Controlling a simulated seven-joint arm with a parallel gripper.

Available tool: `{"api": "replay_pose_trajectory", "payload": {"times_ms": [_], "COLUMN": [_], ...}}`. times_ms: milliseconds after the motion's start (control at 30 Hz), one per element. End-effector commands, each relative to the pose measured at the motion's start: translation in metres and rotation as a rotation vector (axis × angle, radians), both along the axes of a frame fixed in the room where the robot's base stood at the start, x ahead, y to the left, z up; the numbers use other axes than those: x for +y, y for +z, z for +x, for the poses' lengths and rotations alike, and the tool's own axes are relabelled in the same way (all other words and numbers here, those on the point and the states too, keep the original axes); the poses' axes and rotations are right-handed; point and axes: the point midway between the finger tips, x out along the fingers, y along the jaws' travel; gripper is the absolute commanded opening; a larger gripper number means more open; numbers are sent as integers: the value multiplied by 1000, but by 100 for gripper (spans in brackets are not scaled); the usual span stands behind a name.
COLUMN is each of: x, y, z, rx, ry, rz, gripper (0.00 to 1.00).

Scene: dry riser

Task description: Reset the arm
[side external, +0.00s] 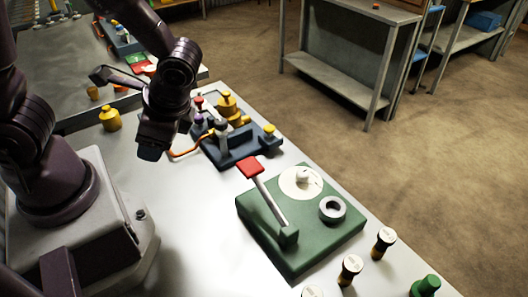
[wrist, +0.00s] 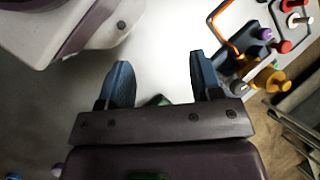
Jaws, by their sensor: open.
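My gripper (side external: 152,152) hangs over the pale tabletop (side external: 185,205), left of the dark blue fixture (side external: 238,150). In the wrist view my gripper (wrist: 161,80) shows two blue fingers spread well apart. My arm is bent, with the wrist above the table near my base. I cannot tell the exact height of the fingertips.
A green box (side external: 265,240) with a red-handled lever (side external: 251,167), white dial (side external: 301,180) and grey ring (side external: 332,208) stands to the right. Yellow weights (side external: 228,105) and an orange tube (side external: 186,153) are near the fixture.

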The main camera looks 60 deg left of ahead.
Motion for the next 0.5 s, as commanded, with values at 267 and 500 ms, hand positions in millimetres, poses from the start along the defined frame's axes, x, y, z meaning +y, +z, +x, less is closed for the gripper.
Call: {"api": "replay_pose_trajectory", "payload": {"times_ms": [267, 500], "x": [-21, -8], "y": [78, 139], "z": [29, 27], "rx": [-477, -788], "ry": [288, 409], "rz": [-374, -495], "gripper": [59, 59]}}
